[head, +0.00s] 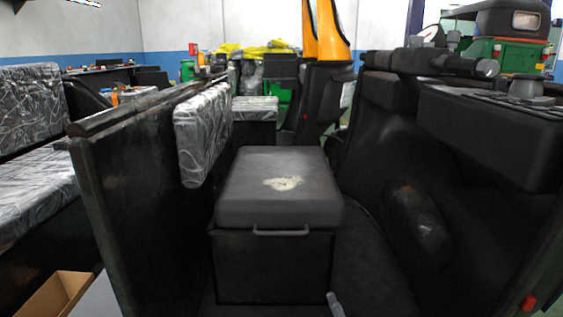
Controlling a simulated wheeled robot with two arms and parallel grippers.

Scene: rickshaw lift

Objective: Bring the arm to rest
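Only a small light-grey tip of my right gripper (334,303) shows, at the bottom edge right of centre. It appears in front of the black floor beside the seat box (272,268). The rest of this gripper is cut off by the frame, so I cannot tell whether it is open or shut. No held object shows. My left gripper is not in view.
A dark grey cushion (283,185) with a worn pale patch tops the seat box. A black panel (145,195) stands to the left and a black dashboard body (495,135) to the right. Patterned silver seats (38,185) and a cardboard box (58,293) lie left.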

